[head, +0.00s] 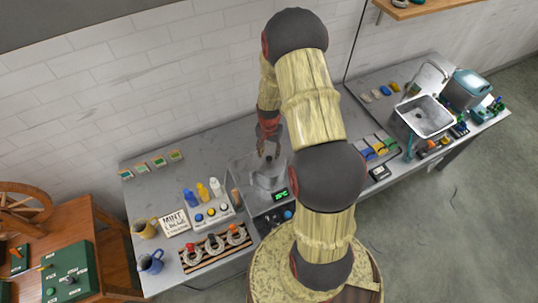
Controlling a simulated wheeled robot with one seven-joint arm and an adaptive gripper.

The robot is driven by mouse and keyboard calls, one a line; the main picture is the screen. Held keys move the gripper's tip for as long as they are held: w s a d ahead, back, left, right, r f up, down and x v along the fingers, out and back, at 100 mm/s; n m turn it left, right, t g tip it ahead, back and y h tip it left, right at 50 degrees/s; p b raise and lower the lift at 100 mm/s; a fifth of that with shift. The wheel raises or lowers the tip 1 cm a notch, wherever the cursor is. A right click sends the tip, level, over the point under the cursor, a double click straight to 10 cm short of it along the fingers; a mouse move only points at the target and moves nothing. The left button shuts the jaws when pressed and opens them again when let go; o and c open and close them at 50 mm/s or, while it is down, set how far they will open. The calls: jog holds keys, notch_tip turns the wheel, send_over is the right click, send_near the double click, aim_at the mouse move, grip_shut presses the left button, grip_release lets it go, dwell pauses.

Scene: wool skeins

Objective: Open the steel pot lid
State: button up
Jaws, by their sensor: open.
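The steel pot (268,180) stands on the grey counter near the middle of the head view, behind a small unit with a green lit display (281,194). My gripper (268,153) points down just above the pot's top, with its dark fingers apart. I cannot tell whether the fingers touch the lid or its knob. The lid is too small and partly covered by the gripper to make out clearly. My arm hides part of the counter to the right of the pot.
Blue, yellow and white bottles (203,190) stand left of the pot. A wooden rack (215,246) with several rings lies in front of them. Two mugs (149,263) are at the left end. A sink (424,116) is at the right.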

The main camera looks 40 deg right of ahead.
aim_at(269, 158)
notch_tip(269, 158, down, 2)
jog(key=shift+s+f, duration=0.1)
jog(key=shift+s, duration=0.05)
jog(key=shift+f, duration=0.5)
jog(key=shift+c, duration=0.4)
grip_shut()
